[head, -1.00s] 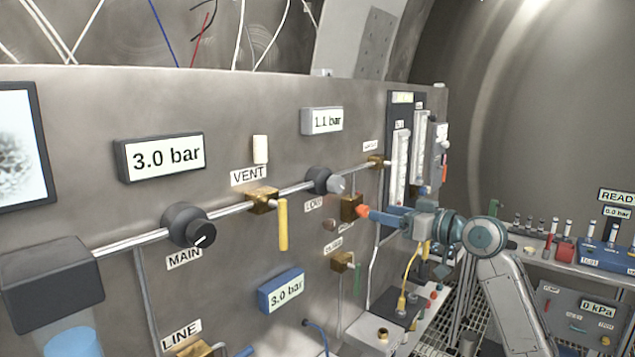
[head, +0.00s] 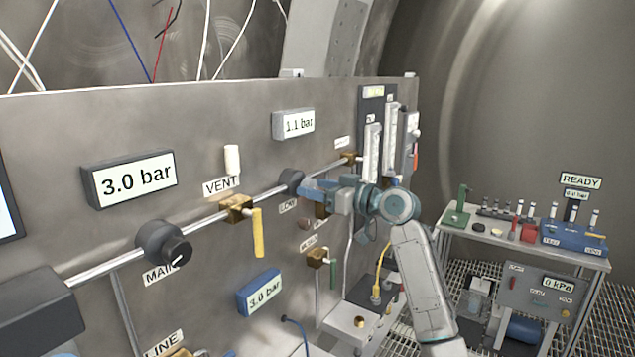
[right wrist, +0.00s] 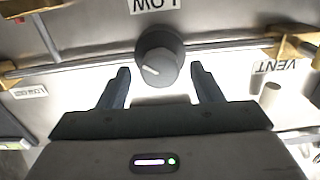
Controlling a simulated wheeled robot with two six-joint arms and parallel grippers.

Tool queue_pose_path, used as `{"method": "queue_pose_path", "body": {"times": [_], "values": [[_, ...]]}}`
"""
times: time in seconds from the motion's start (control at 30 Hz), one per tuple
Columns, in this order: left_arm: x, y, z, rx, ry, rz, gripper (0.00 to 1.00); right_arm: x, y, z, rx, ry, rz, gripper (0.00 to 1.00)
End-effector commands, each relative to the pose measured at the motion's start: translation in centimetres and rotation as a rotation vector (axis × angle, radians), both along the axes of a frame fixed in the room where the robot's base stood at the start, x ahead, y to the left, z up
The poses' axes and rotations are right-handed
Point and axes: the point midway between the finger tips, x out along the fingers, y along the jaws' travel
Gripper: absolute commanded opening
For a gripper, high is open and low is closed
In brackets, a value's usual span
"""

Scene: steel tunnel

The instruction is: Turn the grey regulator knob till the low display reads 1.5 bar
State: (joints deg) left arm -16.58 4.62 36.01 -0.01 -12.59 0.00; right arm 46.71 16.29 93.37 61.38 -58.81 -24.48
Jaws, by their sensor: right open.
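The LOW regulator knob (head: 291,182) sits on the pipe of the steel panel, partly hidden behind my right gripper (head: 308,188) in the head view. In the right wrist view the knob (right wrist: 158,57) looks dark grey with a pale pointer line. It is between and just beyond the fingertips of my open right gripper (right wrist: 160,73), with a gap on each side, and the picture is upside down. The low display (head: 294,124) above the knob reads 1.1 bar. My left gripper is not in view.
The MAIN knob (head: 164,243) and the yellow VENT lever (head: 258,232) are left of the LOW knob. The main display (head: 130,178) reads 3.0 bar. A brass valve (head: 318,257) is below my right gripper. A laden bench (head: 600,265) stands at right.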

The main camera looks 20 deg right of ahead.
Motion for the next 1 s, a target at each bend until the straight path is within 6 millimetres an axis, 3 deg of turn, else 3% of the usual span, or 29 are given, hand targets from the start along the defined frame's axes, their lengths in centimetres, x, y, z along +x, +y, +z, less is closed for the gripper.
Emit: {"method": "queue_pose_path", "body": {"times": [0.3, 0.53, 1.0], "values": [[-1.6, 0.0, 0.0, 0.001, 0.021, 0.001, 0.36, 0.2, 0.2, -0.1, 0.0, 0.0, 0.0, 0.59], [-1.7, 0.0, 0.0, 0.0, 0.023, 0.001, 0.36, 0.2, 0.2, -0.1, 0.0, 0.0, 0.0, 0.15], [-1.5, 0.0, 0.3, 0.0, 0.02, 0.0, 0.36, 0.2, 0.2, 0.0, 0.092, 0.073, 0.001, 0.15]]}}
